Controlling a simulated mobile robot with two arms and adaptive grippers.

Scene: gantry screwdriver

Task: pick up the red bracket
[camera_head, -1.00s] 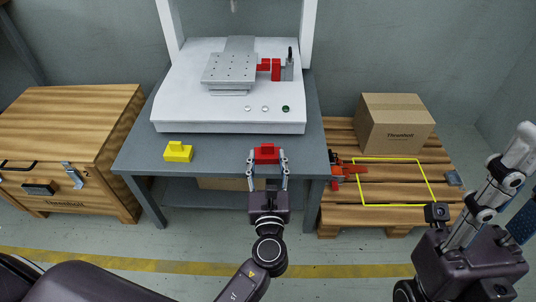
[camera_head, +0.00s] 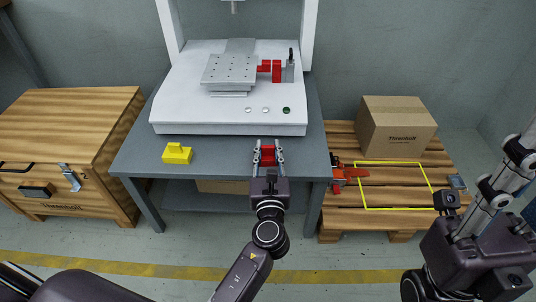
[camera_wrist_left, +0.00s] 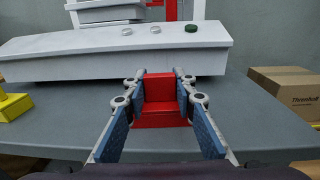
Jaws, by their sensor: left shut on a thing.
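The red bracket (camera_head: 268,154) is a small stepped block at the front of the grey table, before the white machine. My left gripper (camera_head: 268,150) is around it with a finger on each side. In the left wrist view the bracket (camera_wrist_left: 160,100) sits between the two blue finger pads of my left gripper (camera_wrist_left: 160,88), which is shut on it. I cannot tell whether its base is clear of the table top. My right gripper (camera_head: 527,150) is at the right edge of the head view, away from the table; its fingers are partly cut off.
A yellow bracket (camera_head: 177,153) stands left on the grey table (camera_head: 222,155). The white machine (camera_head: 200,115) fills the table's back and carries red parts (camera_head: 276,70). A cardboard box (camera_head: 395,128) and red tool (camera_head: 346,174) are on the pallet (camera_head: 400,194). A wooden crate (camera_head: 75,120) stands left.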

